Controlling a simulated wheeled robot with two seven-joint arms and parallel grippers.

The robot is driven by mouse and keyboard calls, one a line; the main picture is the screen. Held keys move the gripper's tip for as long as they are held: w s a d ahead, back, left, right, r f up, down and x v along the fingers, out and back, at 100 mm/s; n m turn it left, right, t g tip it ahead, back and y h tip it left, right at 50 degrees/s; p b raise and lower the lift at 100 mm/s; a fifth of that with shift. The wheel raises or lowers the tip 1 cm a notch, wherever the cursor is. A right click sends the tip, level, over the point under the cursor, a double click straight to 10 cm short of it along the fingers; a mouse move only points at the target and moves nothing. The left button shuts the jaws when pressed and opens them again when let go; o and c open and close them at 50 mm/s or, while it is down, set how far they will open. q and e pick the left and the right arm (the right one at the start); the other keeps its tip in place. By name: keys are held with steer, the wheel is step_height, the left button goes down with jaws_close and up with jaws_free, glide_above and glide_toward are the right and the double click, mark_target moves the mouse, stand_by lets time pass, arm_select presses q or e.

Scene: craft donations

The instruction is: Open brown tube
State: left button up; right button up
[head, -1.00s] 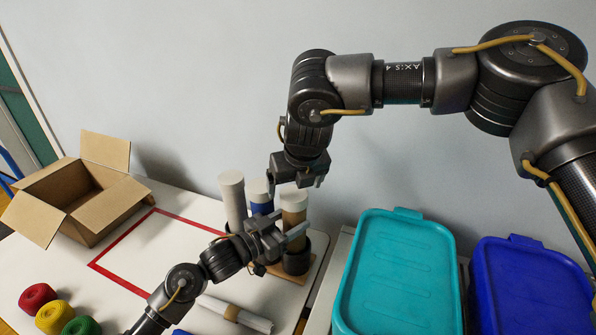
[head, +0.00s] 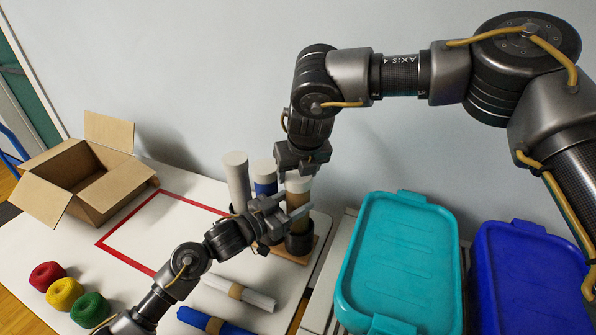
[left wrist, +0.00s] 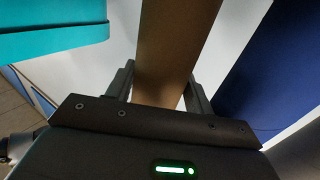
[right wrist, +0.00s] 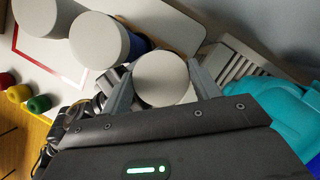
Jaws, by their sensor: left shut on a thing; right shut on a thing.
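The brown tube (head: 298,205) stands upright in a dark round holder at the back right of the white table, with a white cap (head: 297,184) on top. My left gripper (head: 290,212) is shut on the tube's brown body from the side; the left wrist view shows the brown body (left wrist: 165,60) between both fingers. My right gripper (head: 303,171) points down from above and is shut on the white cap, whose round top (right wrist: 161,78) sits between its fingers in the right wrist view. The cap appears to be on the tube; the seam is hidden.
A white tube (head: 237,180) and a blue tube (head: 265,178) with a white cap stand close beside it. A teal bin (head: 400,260) and a blue bin (head: 530,280) are to the right. An open cardboard box (head: 45,195), yarn balls (head: 65,294) and rolled sheets (head: 240,293) lie left and front.

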mark_target(298, 175)
steer(key=shift+r, duration=0.25)
stand_by(0.7)
steer(key=shift+r, duration=0.85)
steer(key=shift+r, duration=0.15)
steer(key=shift+r, duration=1.9)
arm_select(q)
steer(key=o, duration=1.5)
arm_select(e)
steer(key=shift+f+b, duration=0.8)
arm_select(q)
steer(key=shift+v, duration=6)
arm_select(e)
steer(key=shift+f, duration=0.1)
